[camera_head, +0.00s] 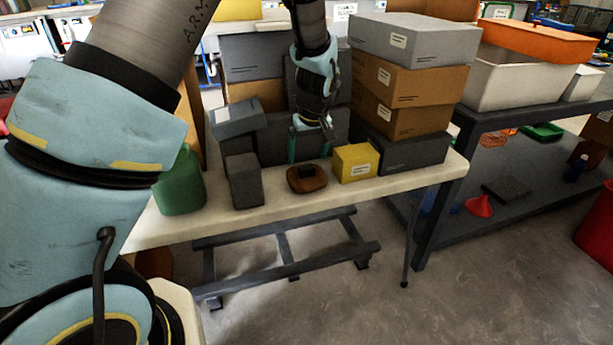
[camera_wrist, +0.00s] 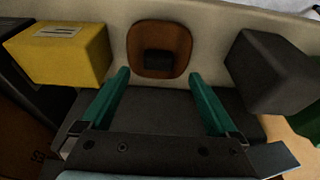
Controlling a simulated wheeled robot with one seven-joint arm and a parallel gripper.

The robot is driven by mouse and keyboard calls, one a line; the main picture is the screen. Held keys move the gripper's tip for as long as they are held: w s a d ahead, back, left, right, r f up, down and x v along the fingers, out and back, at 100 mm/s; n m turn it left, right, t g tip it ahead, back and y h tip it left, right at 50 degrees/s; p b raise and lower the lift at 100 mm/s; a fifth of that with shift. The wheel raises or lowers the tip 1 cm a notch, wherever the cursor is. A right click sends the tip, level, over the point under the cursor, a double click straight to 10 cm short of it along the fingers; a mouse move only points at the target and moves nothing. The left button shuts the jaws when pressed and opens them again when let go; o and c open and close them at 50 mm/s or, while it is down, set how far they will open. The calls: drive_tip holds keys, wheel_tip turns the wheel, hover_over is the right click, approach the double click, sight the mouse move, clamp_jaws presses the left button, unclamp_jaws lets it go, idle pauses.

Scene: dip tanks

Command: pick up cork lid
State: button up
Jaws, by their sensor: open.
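The cork lid (camera_head: 307,179) is a brown rounded piece with a dark square block on top, lying near the front edge of the pale table (camera_head: 420,180). In the wrist view the lid (camera_wrist: 176,65) lies flat, just beyond my fingertips and between their lines. My gripper (camera_head: 310,150) is open and empty, behind the lid and in front of the grey boxes in the head view. In the wrist view both green fingers of my gripper (camera_wrist: 159,75) are spread apart, and neither appears to touch the lid.
A yellow box (camera_head: 356,163) stands close to the lid's right and a dark grey box (camera_head: 244,181) to its left. A green container (camera_head: 179,186) is farther left. Stacked grey and brown boxes (camera_head: 414,83) fill the back right of the table. Free room around the lid is narrow.

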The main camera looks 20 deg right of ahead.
sight(306, 167)
drive_tip(key=shift+p+x, duration=0.95)
drive_tip(key=shift+x, duration=1.6)
drive_tip(key=shift+w+d, duration=0.15)
drive_tip(key=shift+c, duration=0.2)
drive_tip(key=c, duration=1.4)
drive_tip(key=shift+r, duration=0.1)
